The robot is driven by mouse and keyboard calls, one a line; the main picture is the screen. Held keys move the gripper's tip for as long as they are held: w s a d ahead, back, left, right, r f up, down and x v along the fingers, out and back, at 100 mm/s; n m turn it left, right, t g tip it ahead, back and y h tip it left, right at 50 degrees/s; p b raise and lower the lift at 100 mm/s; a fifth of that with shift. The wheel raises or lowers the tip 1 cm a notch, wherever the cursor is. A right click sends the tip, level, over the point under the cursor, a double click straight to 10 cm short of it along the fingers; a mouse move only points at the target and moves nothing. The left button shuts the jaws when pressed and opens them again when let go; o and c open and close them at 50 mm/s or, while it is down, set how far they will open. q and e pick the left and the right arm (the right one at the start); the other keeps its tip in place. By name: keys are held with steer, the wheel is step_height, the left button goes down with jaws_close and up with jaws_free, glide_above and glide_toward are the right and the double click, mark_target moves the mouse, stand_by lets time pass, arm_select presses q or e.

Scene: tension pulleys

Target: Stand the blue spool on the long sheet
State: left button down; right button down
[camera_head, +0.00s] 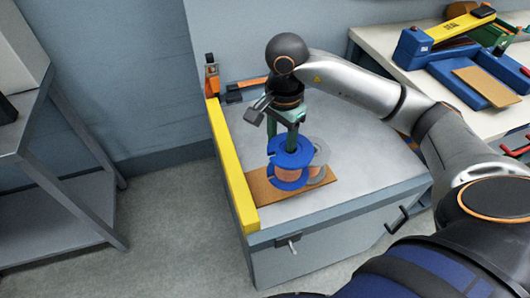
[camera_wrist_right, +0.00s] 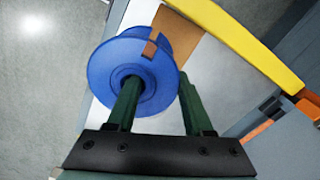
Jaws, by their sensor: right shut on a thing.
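The blue spool (camera_head: 291,157), wound with copper-coloured wire, is upright at the brown long sheet (camera_head: 262,191) on the grey cabinet top. I cannot tell whether its lower flange touches the sheet. My right gripper (camera_head: 291,139) points down and is shut on the spool. In the right wrist view one finger reaches into the hub of the blue spool (camera_wrist_right: 104,62) and the other is outside its rim. The sheet (camera_wrist_right: 178,30) shows beyond the spool there. My left gripper is in neither view.
A grey spool (camera_head: 320,164) stands just right of the blue one, partly hidden. A yellow rail (camera_head: 232,168) edges the cabinet top (camera_head: 372,165) on the left. A bench (camera_head: 385,42) with blue fixtures is at the right, a grey table (camera_head: 52,205) at the left.

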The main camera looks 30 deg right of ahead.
steer(key=shift+w+a+f, duration=0.25)
steer(key=shift+w+f, duration=0.55)
steer(key=shift+f, duration=0.7)
steer(key=shift+w+a+f, duration=0.2)
steer(key=shift+w+f, duration=0.65)
steer(key=shift+f, duration=0.6)
steer(key=shift+w+a+f, duration=0.25)
steer(key=shift+w+f, duration=0.55)
steer(key=shift+f, duration=0.7)
steer(key=shift+f+b, duration=0.2)
steer(key=shift+b, duration=0.2)
steer(key=shift+c, duration=1.4)
jaws_free()
steer(key=shift+s, duration=0.1)
step_height(320, 180, up, 12)
steer(key=p, duration=0.1)
steer(key=shift+r, duration=0.2)
